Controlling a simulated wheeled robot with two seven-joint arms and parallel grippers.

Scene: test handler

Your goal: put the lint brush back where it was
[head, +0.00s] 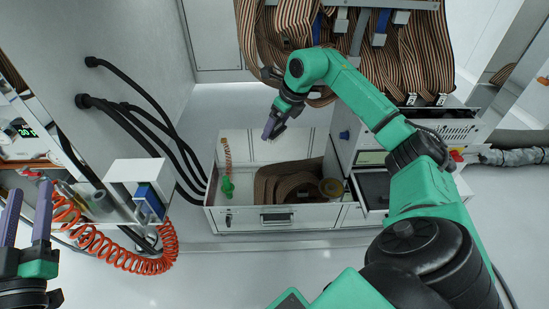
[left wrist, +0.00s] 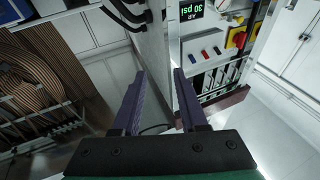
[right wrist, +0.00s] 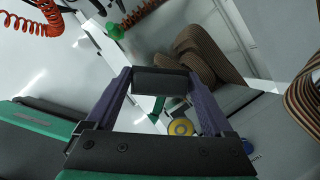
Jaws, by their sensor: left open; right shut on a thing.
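The lint brush shows in the right wrist view as a dark block (right wrist: 160,81) between my fingers, with a green part below it that looks like its handle. My right gripper (right wrist: 160,90) is shut on it. In the head view my right gripper (head: 271,130) is above the back of an open white drawer (head: 245,217), apart from it; the brush is hard to make out there. My left gripper (head: 27,212) is open and empty at the far left. Its two purple fingers stand apart in the left wrist view (left wrist: 158,105).
The drawer holds a green tool (head: 227,186) on a coiled hose, striped ribbon cable (head: 268,185) and a yellow roll (head: 331,188). A smaller open drawer (head: 371,188) is at its right. Black hoses (head: 133,112) and an orange coiled hose (head: 130,263) are at left. Ribbon cables hang behind.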

